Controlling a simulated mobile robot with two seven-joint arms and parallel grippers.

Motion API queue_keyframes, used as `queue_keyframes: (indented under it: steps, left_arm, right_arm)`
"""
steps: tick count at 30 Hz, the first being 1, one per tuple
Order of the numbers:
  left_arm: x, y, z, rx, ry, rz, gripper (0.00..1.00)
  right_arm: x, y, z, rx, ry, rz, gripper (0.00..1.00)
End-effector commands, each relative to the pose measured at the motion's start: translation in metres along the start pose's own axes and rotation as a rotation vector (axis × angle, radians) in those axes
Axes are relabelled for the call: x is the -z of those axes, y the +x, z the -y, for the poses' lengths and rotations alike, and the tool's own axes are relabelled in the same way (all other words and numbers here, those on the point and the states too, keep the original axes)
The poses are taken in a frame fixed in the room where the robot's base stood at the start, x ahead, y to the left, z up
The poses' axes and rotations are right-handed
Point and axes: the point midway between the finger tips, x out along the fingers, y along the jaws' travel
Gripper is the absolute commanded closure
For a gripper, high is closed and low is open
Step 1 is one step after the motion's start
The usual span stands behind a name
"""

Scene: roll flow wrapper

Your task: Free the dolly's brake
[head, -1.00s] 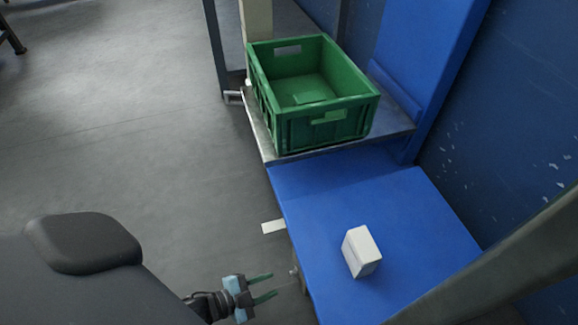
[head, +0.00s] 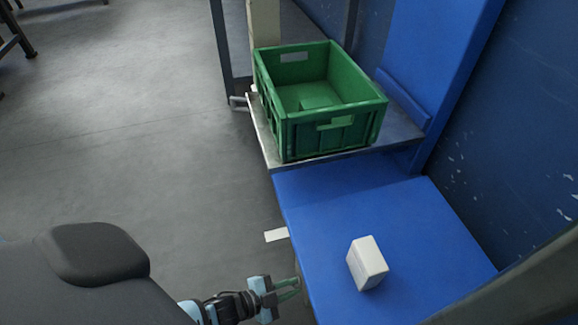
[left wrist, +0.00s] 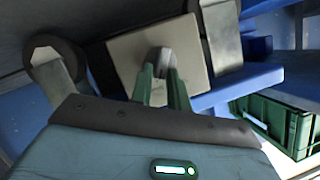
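The dolly's brake appears to be a small grey metal lever (left wrist: 162,60) in front of a pale square plate (left wrist: 130,55) in the left wrist view. My left gripper (head: 293,285) is beside the left edge of the low blue deck (head: 345,205) in the head view. In the left wrist view its two green fingers (left wrist: 162,80) stand close together with the lever between them, and look shut on it. The fingers hide part of the lever. In the head view the lever is hidden or too small to make out. My right gripper is not in view.
A white box (head: 367,263) lies on the blue deck. A green crate (head: 330,138) stands on a metal shelf (head: 405,128) behind it. A white tag (head: 276,235) sticks out at the deck's left edge.

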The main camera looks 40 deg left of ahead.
Motion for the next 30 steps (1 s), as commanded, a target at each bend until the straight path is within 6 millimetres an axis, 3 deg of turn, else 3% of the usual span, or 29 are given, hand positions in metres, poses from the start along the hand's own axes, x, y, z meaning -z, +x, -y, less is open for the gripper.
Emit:
queue_keyframes:
  steps: [3, 17, 30]
  left_arm:
    - [0.0, 0.0, 0.0, 0.0, 0.0, 0.0, 1.0]
    - [0.0, 0.0, 0.002, -0.027, -0.06, 0.001, 1.0]
    - [-0.002, 0.001, 0.011, -0.163, -0.383, 0.002, 1.0]
  right_arm:
    - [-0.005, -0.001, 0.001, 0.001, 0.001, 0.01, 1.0]
    - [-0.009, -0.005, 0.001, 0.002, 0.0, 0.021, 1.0]
    - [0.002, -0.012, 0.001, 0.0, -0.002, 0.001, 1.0]
